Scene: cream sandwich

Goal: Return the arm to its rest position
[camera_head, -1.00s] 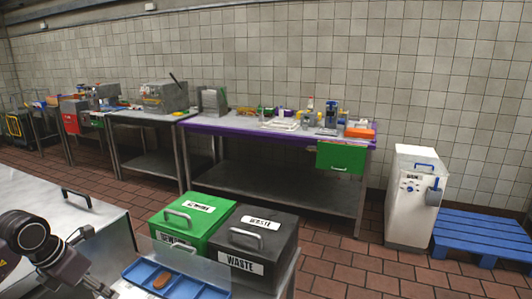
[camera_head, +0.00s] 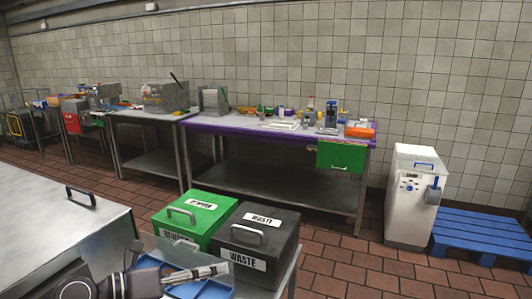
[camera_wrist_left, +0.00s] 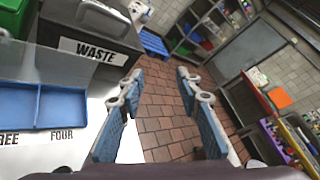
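My left arm comes in at the bottom left of the head view. Its gripper (camera_head: 222,269) points right, over or in front of the blue divided tray (camera_head: 205,290). In the left wrist view the gripper (camera_wrist_left: 160,84) has its two blue-padded fingers well apart, with only brick floor tiles between them. It is open and empty. The tray also shows at the left of that view (camera_wrist_left: 62,106), with bare compartments marked FOUR and a partly cut-off label. The rest of the tray is hidden by my arm in the head view. My right gripper is not in view.
A green bin (camera_head: 198,218) and a black waste bin (camera_head: 258,238) stand just behind the tray. A metal counter (camera_head: 50,225) lies at left. Beyond are a long cluttered table (camera_head: 225,125), a white machine (camera_head: 410,200) and a blue pallet (camera_head: 480,235). The tiled floor is open at right.

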